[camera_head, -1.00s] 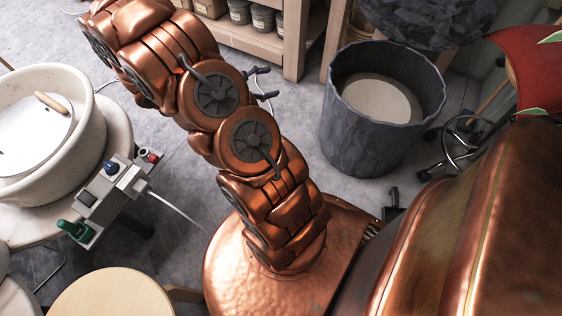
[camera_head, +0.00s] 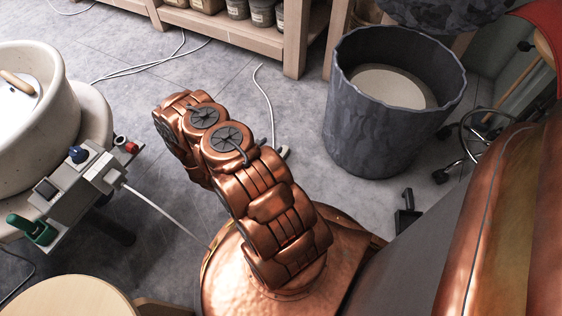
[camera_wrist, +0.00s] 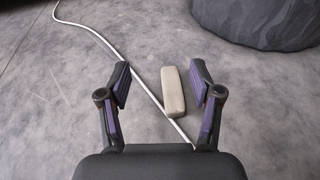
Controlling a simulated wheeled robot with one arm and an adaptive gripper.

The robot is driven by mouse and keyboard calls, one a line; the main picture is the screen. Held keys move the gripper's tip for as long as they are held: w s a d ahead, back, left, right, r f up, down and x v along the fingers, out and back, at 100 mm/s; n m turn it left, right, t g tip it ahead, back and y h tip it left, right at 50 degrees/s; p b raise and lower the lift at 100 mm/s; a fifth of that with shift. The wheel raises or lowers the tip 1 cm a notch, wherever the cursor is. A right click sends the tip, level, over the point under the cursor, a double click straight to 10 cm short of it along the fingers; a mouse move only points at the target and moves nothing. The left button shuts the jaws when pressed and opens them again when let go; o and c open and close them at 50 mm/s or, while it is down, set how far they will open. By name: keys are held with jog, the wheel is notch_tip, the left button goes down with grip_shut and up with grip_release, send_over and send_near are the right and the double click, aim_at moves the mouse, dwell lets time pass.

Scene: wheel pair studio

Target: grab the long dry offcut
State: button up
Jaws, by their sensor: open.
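A long pale beige offcut (camera_wrist: 173,91) lies on the grey floor in the wrist view. My gripper (camera_wrist: 159,80) is open, with dark fingers and purple pads. In the picture the offcut shows between the two fingers, nearer the right one. I cannot tell how far above it the fingers are. A white cable crosses the floor close to the offcut's left side and lower end.
A dark grey bin (camera_head: 388,120) with pale contents stands to the right; a dark rounded object (camera_wrist: 258,22) shows top right in the wrist view. A white cable (camera_head: 268,105) lies on the floor. A potter's wheel (camera_head: 70,110) stands left, a shelf (camera_head: 285,40) behind.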

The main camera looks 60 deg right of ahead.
jog(key=n+b, duration=0.1)
jog(key=b, duration=0.1)
send_near(282, 153)
jog(key=shift+d+f+t+y, duration=0.3)
jog(key=shift+d+f+y, duration=0.1)
jog(key=shift+d+f, duration=0.6)
jog(key=shift+d, duration=0.2)
jog(key=shift+b+x, duration=0.4)
jog(key=shift+x, duration=0.4)
jog(key=b+x, duration=0.3)
jog(key=x, duration=0.1)
jog(key=shift+s+d, duration=0.1)
jog(key=shift+d, duration=0.8)
grip_shut()
